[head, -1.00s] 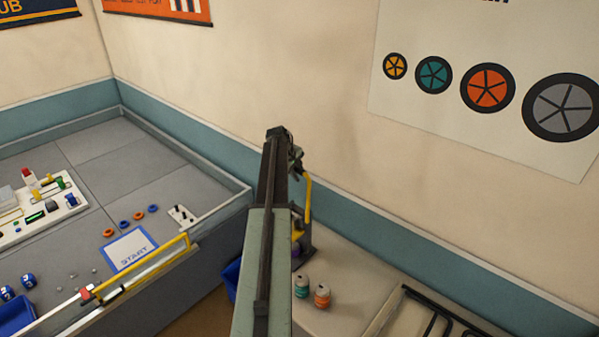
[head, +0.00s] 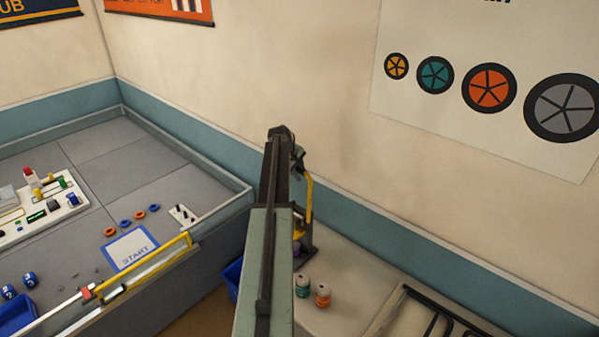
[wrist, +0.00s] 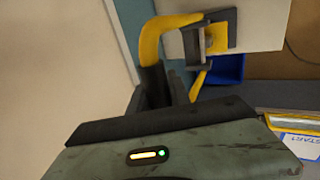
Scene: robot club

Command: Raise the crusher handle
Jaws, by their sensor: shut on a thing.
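The can crusher (head: 309,243) stands on the counter against the wall, partly hidden behind my arm in the head view. Its yellow handle (head: 309,200) stands up, bending near the top toward my gripper (head: 298,163). In the wrist view the yellow handle (wrist: 150,42) curves down into a black grip (wrist: 153,84). My gripper (wrist: 160,90) is shut on that black grip. The crusher's dark body (wrist: 205,45) shows beyond the handle. My wrist housing hides the lower part of the jaws.
A teal can (head: 302,286) and an orange can (head: 322,295) stand on the counter (head: 360,262) in front of the crusher. A blue bin (head: 233,278) is below left. The walled game table (head: 175,165) is left; the wall is close behind.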

